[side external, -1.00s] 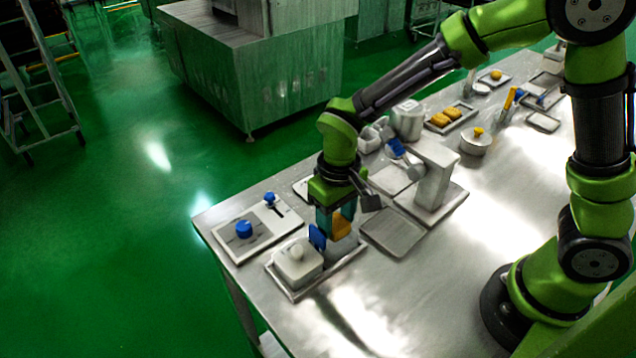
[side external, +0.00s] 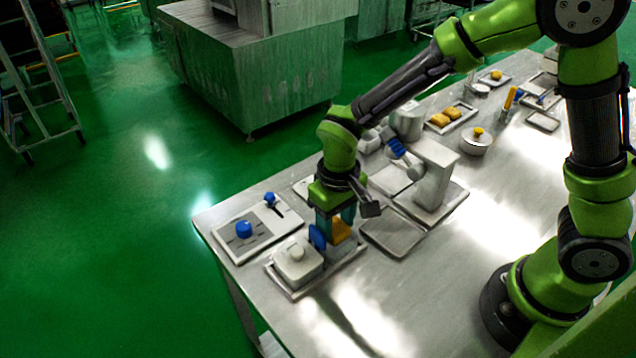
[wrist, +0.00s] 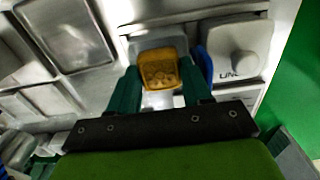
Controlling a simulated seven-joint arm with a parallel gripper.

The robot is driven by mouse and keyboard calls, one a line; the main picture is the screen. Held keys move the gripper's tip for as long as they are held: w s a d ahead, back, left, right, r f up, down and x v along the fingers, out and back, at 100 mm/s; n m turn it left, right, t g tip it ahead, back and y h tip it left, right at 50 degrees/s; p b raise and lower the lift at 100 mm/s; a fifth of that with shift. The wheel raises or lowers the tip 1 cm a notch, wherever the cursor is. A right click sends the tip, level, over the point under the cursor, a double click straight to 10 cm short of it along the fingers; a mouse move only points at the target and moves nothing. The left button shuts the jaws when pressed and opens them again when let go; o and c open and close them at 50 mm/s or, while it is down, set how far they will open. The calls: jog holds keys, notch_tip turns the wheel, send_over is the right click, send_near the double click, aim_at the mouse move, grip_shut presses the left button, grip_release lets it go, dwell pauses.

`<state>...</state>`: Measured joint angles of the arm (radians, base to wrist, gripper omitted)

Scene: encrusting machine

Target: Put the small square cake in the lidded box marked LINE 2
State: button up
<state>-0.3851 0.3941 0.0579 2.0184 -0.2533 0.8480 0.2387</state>
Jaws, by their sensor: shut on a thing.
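My gripper (side external: 334,226) points down over the right part of a pale tray, its teal fingers shut on the small yellow square cake (side external: 341,232). The cake also shows between the fingertips in the wrist view (wrist: 159,72). A rounded grey container (wrist: 150,44) shows around and below the cake; whether they touch is hidden. Left of the cake in the side view stands a white box with a knobbed lid (side external: 297,263). In the wrist view this box (wrist: 236,48) carries lettering that reads "LIN", the rest cut off.
An upright blue piece (side external: 317,237) stands between my gripper and the white box, very close to the fingers. A board with blue knobs (side external: 258,232) lies to the left. An empty grey tray (side external: 392,233) and a white stand (side external: 434,175) are to the right.

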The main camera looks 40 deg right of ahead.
jog(key=shift+f, duration=0.45)
jog(key=shift+f, duration=0.5)
jog(key=shift+s, duration=0.1)
jog(key=o, duration=0.8)
jog(key=shift+c, duration=0.4)
jog(key=shift+o, duration=1.3)
jog(key=shift+r, duration=0.9)
jog(key=shift+a+r, duration=0.15)
jog(key=shift+r, duration=3.1)
